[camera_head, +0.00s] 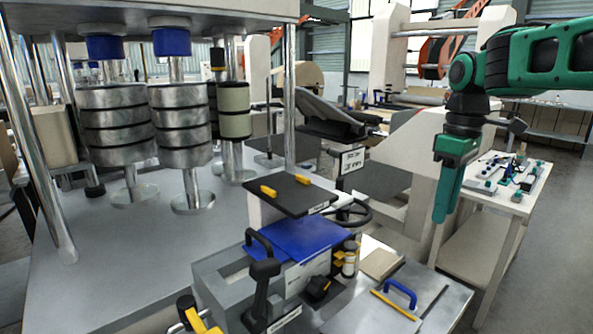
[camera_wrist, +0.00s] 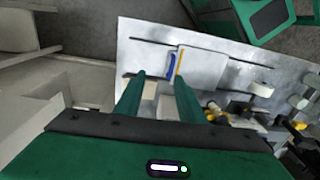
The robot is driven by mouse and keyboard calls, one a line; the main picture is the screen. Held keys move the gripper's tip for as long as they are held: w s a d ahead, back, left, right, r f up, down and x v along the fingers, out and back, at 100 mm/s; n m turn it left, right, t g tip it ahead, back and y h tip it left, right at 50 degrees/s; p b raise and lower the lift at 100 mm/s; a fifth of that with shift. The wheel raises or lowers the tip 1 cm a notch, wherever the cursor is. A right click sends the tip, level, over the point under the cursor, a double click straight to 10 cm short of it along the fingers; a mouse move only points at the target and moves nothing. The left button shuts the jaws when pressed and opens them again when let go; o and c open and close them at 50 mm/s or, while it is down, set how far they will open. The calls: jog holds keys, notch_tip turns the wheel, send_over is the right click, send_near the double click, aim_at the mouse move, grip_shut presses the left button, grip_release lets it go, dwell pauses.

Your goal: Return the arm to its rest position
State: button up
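My green arm (camera_head: 545,60) comes in from the right in the head view and is bent at the elbow. My gripper (camera_head: 440,218) hangs from it, pointing down, in the air in front of the pale machine frame. In the wrist view my gripper (camera_wrist: 159,78) shows two green fingers apart, with no held object visible between them. Below them lies a grey metal table with a plate that has a blue handle (camera_wrist: 171,65) and a yellow strip. The same blue handle (camera_head: 400,293) shows at the lower right of the head view.
A white side table (camera_head: 512,203) with small parts stands right of my gripper. A press with stacked metal rollers (camera_head: 182,125) stands at the left. A black handwheel (camera_head: 349,214) and a blue-topped box (camera_head: 290,240) are at the centre. Grey floor at the right is clear.

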jog(key=s+d+f+m, duration=0.5)
jog(key=s+f+m, duration=0.2)
jog(key=s, duration=0.6)
jog(key=s+d+f+m, duration=0.5)
jog(key=s+f+m, duration=0.3)
jog(key=s, duration=0.4)
jog(key=shift+s+d+f, duration=0.2)
jog(key=shift+s+f, duration=0.15)
jog(key=shift+f, duration=0.1)
jog(key=shift+w+f, duration=0.2)
jog(key=shift+w, duration=0.5)
